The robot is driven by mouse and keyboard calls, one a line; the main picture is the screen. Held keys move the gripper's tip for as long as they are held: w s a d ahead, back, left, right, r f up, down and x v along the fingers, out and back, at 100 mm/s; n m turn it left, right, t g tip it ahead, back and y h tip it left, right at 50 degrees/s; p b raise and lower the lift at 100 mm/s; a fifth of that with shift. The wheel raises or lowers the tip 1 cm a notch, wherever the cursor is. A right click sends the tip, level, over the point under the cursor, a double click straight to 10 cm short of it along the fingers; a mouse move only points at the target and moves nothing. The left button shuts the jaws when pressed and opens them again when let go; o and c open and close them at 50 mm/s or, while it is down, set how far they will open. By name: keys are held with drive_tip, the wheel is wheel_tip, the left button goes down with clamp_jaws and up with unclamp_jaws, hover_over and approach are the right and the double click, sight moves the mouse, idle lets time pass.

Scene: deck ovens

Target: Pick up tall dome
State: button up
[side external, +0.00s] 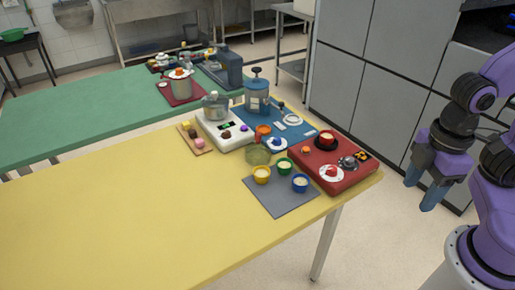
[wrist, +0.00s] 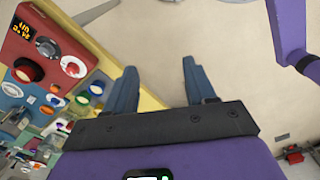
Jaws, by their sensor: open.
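My gripper (side external: 421,190) hangs open and empty beyond the right edge of the yellow table, over the floor. In the wrist view, its two blue fingers (wrist: 157,75) are spread apart with only floor between them. I cannot tell for certain which object is the tall dome. Dome-like candidates on the red box (side external: 318,179) are a red rounded piece on a black base (side external: 327,138), a silver dome (side external: 347,161) and a red piece on a white disc (side external: 331,172). In the wrist view, the red box (wrist: 57,22) is at upper left, left of the fingers.
A grey mat (side external: 281,204) holds yellow, green and blue cups. A blue mat (side external: 302,131) and a white cooker with a pot (side external: 216,106) stand farther back. The front of the yellow table (side external: 110,220) is clear. Grey cabinets (side external: 375,80) stand behind my gripper.

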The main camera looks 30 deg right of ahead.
drive_tip(key=w+a+r+n, duration=0.1)
drive_tip(key=w+a+r, duration=0.1)
drive_tip(key=w+a, duration=0.35)
drive_tip(key=w+a+r, duration=0.2)
drive_tip(key=w+a, duration=0.1)
drive_tip(key=w, duration=0.5)
drive_tip(key=n, duration=0.4)
hover_over(258, 134)
wheel_tip(258, 134, down, 3)
wheel_tip(258, 134, down, 16)
drive_tip(key=shift+w+f, duration=0.1)
drive_tip(key=shift+f, duration=0.15)
clamp_jaws()
